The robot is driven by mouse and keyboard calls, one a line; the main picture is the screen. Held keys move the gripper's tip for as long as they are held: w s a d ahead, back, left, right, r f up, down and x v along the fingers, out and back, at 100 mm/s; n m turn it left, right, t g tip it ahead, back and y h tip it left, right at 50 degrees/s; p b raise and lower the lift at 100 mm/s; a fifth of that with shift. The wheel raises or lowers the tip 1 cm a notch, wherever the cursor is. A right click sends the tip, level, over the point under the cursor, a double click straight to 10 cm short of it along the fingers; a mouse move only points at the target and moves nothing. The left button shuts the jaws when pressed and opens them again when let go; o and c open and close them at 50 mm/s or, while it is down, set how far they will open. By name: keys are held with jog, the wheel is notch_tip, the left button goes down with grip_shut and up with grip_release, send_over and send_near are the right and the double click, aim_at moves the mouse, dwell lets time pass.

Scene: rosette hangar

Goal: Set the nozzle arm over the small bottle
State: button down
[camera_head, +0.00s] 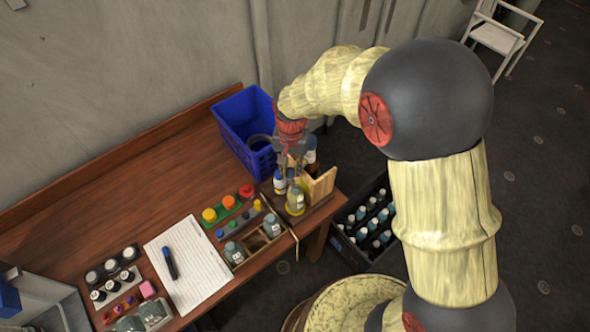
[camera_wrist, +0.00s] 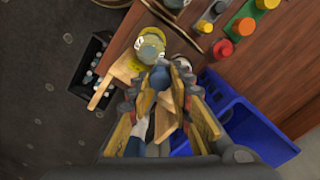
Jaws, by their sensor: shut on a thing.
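My gripper (camera_head: 292,160) is at the right end of the wooden bench. In the wrist view my gripper (camera_wrist: 160,88) is closed around a dark blue round knob (camera_wrist: 160,76), which I take to be the nozzle arm's handle. The rest of the nozzle arm is mostly hidden by my fingers. A small clear bottle with a yellow band (camera_head: 296,201) stands upright just in front of the gripper. It also shows in the wrist view (camera_wrist: 150,46), just beyond the fingertips. I cannot tell whether the nozzle is over it.
A blue crate (camera_head: 240,115) stands close behind the gripper. A white-labelled bottle (camera_head: 280,184) and a wooden board (camera_head: 321,186) are close beside it. A wooden tray with bottles (camera_head: 256,243) lies to the front left. A black crate of bottles (camera_head: 352,250) is below on the floor.

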jog(key=w+a+m, duration=0.3)
jog(key=w+m, duration=0.2)
jog(key=m, duration=0.2)
jog(key=shift+w+m, duration=0.3)
dwell(0.3)
jog(key=c, duration=1.6)
grip_release()
jog(key=shift+r, duration=0.15)
notch_tip(320, 180, up, 12)
jog(key=shift+f, duration=0.15)
